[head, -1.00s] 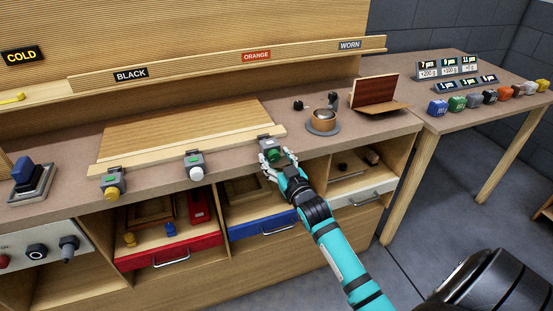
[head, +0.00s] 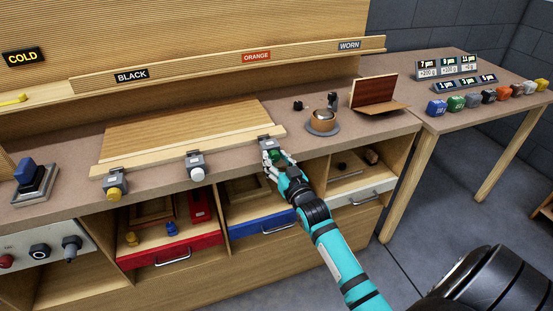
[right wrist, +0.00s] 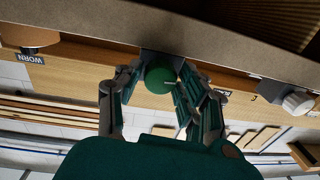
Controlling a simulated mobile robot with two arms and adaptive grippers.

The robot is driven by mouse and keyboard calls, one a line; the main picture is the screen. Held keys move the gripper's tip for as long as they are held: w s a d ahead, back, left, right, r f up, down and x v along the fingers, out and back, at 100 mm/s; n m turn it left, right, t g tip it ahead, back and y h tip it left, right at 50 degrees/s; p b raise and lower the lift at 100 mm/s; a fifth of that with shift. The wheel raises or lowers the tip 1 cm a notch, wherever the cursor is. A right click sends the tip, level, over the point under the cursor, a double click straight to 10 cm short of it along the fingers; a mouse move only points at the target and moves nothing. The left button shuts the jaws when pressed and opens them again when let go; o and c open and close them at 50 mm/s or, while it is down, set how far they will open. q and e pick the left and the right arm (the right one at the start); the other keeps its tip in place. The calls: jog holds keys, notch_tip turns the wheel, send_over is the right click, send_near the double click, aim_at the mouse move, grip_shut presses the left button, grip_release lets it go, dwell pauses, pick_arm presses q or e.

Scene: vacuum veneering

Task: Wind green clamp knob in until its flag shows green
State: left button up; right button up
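The green clamp knob (head: 276,155) is on the front of the rightmost grey clamp (head: 268,143) at the bench's front edge. My right gripper (head: 272,158) is around the knob, its arm reaching up from the lower right. My left gripper is out of view.
A white-knob clamp (head: 195,166) and a yellow-knob clamp (head: 115,185) stand farther left along the edge. A pale board (head: 185,133) lies behind them. A round wooden pot (head: 322,121) stands right of the clamp. The blue drawer (head: 263,226) is below.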

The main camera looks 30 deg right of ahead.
jog(key=shift+o, duration=1.3)
jog(key=shift+s, duration=0.1)
jog(key=s+a, duration=0.2)
jog(key=s, duration=0.9)
jog(key=shift+s, duration=0.35)
jog(key=shift+f, duration=0.1)
